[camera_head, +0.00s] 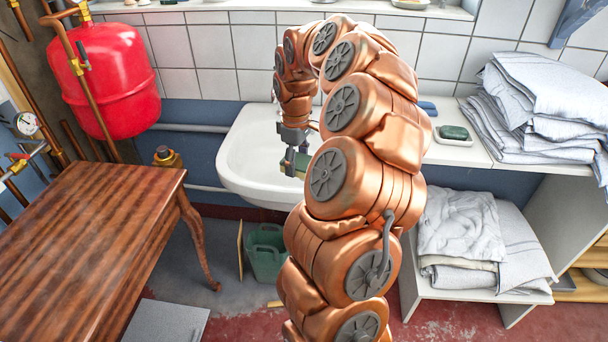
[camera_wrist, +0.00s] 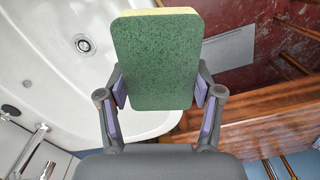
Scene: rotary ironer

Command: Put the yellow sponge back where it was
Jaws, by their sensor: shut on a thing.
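My gripper (camera_wrist: 159,92) is shut on a sponge (camera_wrist: 155,50) with a green scouring face and a yellow edge. In the wrist view the green face is towards the camera, and a finger presses on each side. In the head view my gripper (camera_head: 293,140) hangs over the white sink (camera_head: 238,162), with the sponge (camera_head: 300,160) just below the fingers near the sink's front. My arm hides the right part of the sink.
A white dish with a dark green item (camera_head: 453,133) lies on the counter right of my arm, near folded towels (camera_head: 540,100). A wooden table (camera_head: 90,240) stands at left, below a red tank (camera_head: 105,75). A green bucket (camera_head: 265,255) is under the sink.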

